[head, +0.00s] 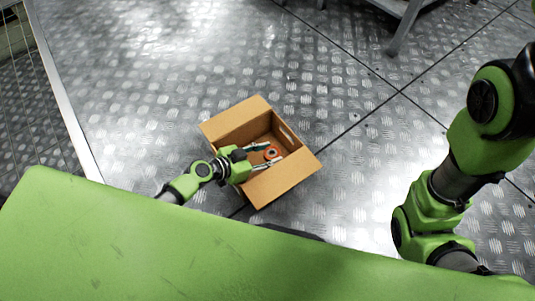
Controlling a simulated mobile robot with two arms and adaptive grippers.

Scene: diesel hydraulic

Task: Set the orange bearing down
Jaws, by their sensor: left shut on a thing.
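The orange bearing (271,153) is a small orange ring with a dark centre, inside the open cardboard box (287,177) on the floor. My left gripper (264,156) reaches into the box from the left, over its near left wall. It is shut on the bearing, with one finger on either side. The picture is too small to tell whether the bearing touches the box bottom. My right arm (440,190) shows at the right, but its gripper is out of view.
The box's flaps or walls rise around my left gripper, with a hand slot in the right wall. The metal tread-plate floor (170,70) around the box is clear. A grey metal frame leg (404,27) stands at the top right. A mesh fence (20,70) is at the far left.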

